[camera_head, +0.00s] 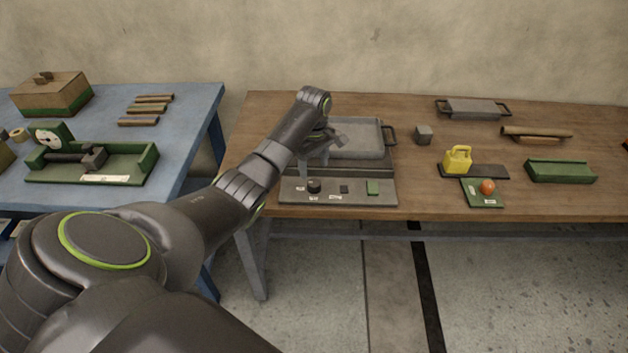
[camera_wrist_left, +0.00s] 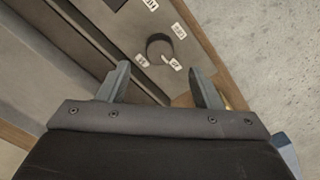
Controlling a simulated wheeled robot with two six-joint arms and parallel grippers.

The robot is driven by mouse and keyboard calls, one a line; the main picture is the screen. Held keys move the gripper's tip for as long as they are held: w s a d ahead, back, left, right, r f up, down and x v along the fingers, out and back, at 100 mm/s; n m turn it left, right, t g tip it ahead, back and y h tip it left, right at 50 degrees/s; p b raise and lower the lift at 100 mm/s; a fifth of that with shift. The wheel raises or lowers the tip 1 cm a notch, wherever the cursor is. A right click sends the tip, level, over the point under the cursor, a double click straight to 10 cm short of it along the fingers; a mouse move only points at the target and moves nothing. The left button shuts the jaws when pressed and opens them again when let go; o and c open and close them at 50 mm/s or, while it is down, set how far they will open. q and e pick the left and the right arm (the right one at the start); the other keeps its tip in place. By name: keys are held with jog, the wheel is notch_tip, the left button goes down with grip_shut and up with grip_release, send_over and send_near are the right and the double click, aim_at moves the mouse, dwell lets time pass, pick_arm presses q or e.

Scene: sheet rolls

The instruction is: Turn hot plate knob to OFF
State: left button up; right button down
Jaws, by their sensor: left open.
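The hot plate's grey front panel (camera_head: 360,198) faces the table's near edge. It bears a round black knob (camera_head: 314,186) at its left, with small white labels around it. My left gripper (camera_head: 330,137) is above the hot plate, behind the knob in the head view. In the left wrist view my left gripper (camera_wrist_left: 160,73) is open and empty, and the knob (camera_wrist_left: 158,46) shows just past the gap between the fingertips, apart from them. My right gripper is not in view.
A grey lidded pan (camera_head: 355,138) sits on the hot plate, close to my left gripper. A yellow can (camera_head: 457,160) and a green tray (camera_head: 560,171) stand to the right.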

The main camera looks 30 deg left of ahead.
aim_at(314, 182)
pick_arm(q)
notch_tip(314, 182, down, 7)
jog(key=shift+r, duration=0.2)
jog(key=c, duration=1)
